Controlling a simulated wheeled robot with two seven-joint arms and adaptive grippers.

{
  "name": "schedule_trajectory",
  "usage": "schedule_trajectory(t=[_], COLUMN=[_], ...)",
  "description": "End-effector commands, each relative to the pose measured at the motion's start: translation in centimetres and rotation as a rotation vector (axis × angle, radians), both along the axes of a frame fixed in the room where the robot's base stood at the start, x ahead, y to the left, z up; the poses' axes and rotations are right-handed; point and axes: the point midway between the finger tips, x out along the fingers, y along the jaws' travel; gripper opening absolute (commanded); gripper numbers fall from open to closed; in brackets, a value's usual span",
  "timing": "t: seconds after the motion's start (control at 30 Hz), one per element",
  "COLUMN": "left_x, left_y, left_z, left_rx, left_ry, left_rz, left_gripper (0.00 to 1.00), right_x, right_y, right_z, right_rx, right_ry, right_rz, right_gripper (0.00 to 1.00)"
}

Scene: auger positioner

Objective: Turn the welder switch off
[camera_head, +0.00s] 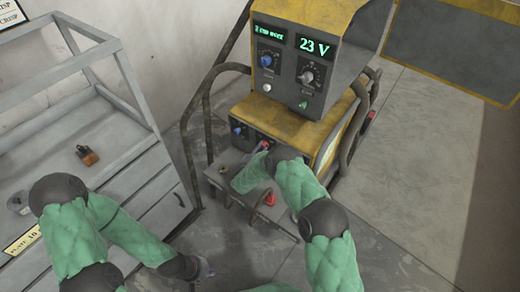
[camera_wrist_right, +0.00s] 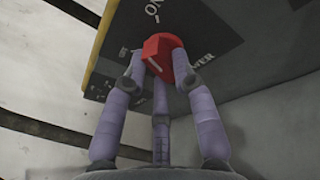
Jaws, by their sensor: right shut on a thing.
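The yellow and dark grey welder (camera_head: 290,50) stands at the back centre in the head view, with a lit 23 V display. In the right wrist view a round red switch (camera_wrist_right: 165,58) with a white pointer line sits on the dark panel beside the lettering "POWER" and "ON". My right gripper (camera_wrist_right: 160,75) has its fingers closed around this switch. In the head view the right gripper (camera_head: 264,150) is at the lower front panel, mostly hidden by its green-sleeved arm. My left gripper (camera_head: 205,270) hangs low at the bottom, away from the welder; its fingers are unclear.
A grey metal cabinet (camera_head: 150,185) with an open frame stands at the left, with a small orange-brown item (camera_head: 87,155) on it. Cables and pipes run beside the welder. Floor at the right is clear.

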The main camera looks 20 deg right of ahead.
Motion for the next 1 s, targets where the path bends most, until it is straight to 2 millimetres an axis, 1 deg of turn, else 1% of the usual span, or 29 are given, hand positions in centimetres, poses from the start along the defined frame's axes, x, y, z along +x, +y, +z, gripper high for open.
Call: schedule_trajectory(t=[1.0], left_x=[0.0], left_y=[0.0], left_z=[-0.01], left_rx=[0.0], left_ry=[0.0], left_rz=[0.0], left_gripper=[0.0], right_x=[0.14], right_y=[0.16], right_z=[-0.14], right_rx=[-0.582], right_ry=[0.748], right_rz=[0.001], right_gripper=[0.0])
